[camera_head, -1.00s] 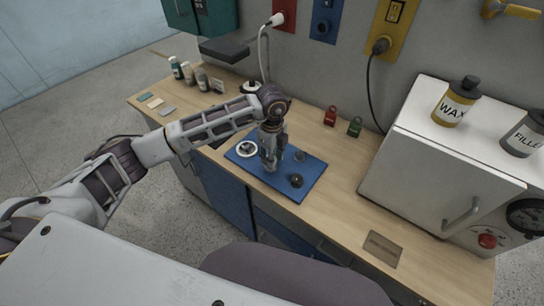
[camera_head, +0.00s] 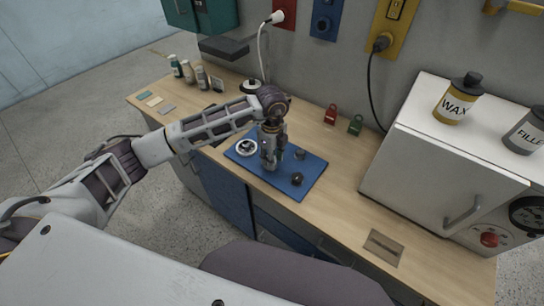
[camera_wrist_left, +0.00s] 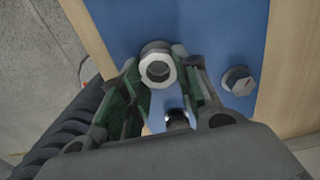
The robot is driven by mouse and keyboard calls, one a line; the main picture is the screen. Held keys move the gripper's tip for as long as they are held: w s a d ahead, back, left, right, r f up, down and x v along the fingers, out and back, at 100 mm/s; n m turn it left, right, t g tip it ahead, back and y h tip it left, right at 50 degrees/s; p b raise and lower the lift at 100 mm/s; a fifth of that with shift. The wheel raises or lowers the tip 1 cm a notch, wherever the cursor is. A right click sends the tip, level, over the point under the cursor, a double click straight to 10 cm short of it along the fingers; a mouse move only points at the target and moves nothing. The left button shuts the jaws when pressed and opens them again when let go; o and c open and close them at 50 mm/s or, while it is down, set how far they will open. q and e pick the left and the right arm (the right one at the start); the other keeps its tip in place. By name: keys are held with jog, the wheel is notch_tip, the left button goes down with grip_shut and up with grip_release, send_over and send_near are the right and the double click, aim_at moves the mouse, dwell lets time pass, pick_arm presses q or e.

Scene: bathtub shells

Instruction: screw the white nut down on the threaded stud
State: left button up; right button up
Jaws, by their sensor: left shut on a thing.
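The white nut (camera_wrist_left: 157,68) is a pale ring with a wide opening, held between the fingertips of my left gripper (camera_wrist_left: 160,75) in the left wrist view. In the head view my left gripper (camera_head: 271,163) points down, low over the blue mat, and hides the nut. I cannot tell a threaded stud inside the nut's opening, nor how far down the nut sits. A dark round piece (camera_wrist_left: 178,118) shows between the fingers, closer to the palm. My right gripper is in neither view.
A white cabinet (camera_head: 440,165) stands to the right. Small bottles (camera_head: 187,71) stand at the back left.

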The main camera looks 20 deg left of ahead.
pick_arm(q)
jog(key=shift+f+b, duration=0.5)
jog(key=shift+f, duration=0.3)
jog(key=o, duration=0.9)
jog(key=shift+o, duration=0.2)
jog(key=shift+r, duration=0.1)
notch_tip(320, 180, up, 12)
dwell(0.4)
dwell(0.7)
